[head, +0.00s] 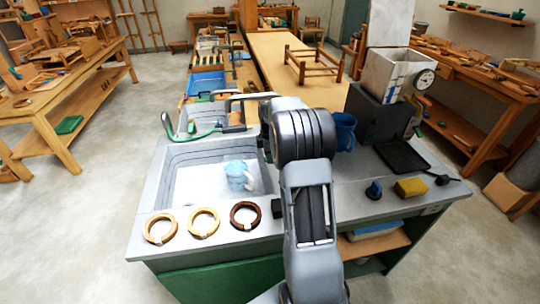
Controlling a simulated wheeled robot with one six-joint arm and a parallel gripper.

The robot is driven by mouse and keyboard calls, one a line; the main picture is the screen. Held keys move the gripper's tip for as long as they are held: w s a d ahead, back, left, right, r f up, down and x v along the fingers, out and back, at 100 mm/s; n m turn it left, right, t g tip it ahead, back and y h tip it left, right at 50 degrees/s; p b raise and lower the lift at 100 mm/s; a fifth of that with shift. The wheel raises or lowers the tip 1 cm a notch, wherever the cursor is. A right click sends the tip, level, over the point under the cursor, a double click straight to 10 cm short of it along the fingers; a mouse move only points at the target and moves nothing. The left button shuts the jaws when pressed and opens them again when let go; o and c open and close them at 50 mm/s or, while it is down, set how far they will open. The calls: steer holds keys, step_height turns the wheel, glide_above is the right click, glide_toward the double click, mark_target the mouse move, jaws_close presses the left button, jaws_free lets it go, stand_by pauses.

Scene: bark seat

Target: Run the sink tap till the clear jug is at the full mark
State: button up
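The clear jug (238,175) stands in the sink basin (190,184), near its right side. It looks pale blue with a handle on its right; its water level and full mark are too small to read. A grey metal spout (250,97) shows behind the sink, partly hidden by my arm. A curved green piece with a dark end (205,132) lies along the sink's back edge; I cannot tell whether it belongs to the tap. No running water is visible. My arm rises in front of the counter right of the sink, and my gripper's fingers are not visible.
Three coiled rings, tan (160,229), yellow (204,222) and dark brown (246,215), lie along the counter's front edge. Right of my arm are a blue mug (342,131), a white container with a dial (393,76), a dark tray (402,157) and a yellow sponge (411,187).

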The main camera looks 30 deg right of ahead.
steer(key=shift+o, duration=1.4)
step_height(320, 180, up, 14)
steer(key=shift+f, duration=0.1)
